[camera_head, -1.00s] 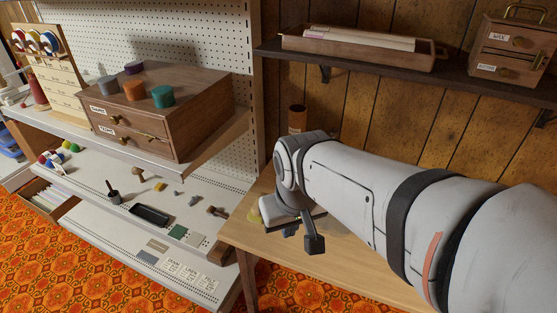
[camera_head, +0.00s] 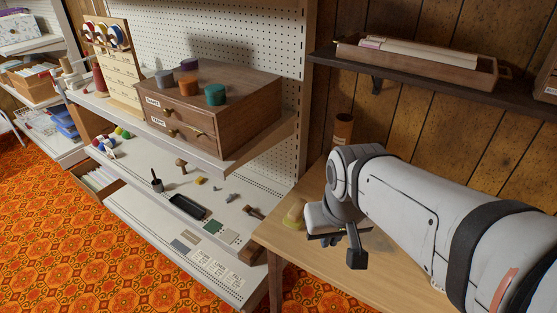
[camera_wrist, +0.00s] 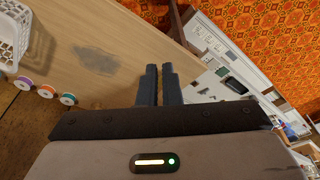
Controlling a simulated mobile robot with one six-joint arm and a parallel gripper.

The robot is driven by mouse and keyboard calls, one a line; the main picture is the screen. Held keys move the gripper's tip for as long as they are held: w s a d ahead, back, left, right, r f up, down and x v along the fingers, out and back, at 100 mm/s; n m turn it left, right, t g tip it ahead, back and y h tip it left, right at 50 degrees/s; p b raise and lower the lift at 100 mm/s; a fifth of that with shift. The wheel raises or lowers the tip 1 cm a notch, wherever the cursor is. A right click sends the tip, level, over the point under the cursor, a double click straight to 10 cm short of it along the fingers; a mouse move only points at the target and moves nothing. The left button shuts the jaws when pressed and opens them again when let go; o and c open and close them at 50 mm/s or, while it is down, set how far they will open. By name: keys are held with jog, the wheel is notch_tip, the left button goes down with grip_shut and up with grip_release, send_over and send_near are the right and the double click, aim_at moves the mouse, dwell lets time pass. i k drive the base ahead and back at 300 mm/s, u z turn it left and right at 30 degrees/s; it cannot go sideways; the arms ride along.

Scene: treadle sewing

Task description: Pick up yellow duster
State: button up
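A pale yellow, rounded thing (camera_head: 293,214), perhaps the yellow duster, lies on the wooden table near its left corner in the head view. My arm partly covers that spot, and its shape is hard to make out. My gripper (camera_head: 343,247) hangs over the table to the right of it, apart from it. In the wrist view my gripper (camera_wrist: 160,68) has its two dark fingers close together, with a narrow gap and nothing between them. I cannot pick out the yellow thing in the wrist view.
A shelf unit with a wooden drawer box (camera_head: 215,108) and coloured spools stands left of the table (camera_head: 385,265). A brown cylinder (camera_head: 343,128) stands at the back. A wall shelf (camera_head: 400,80) hangs above. A white basket (camera_wrist: 12,35) and several spools show in the wrist view.

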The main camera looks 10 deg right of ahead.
aim_at(294, 220)
jog(key=u, duration=0.95)
jog(key=k, duration=1.65)
jog(key=z, duration=0.5)
jog(key=i, duration=2)
jog(key=z, duration=0.05)
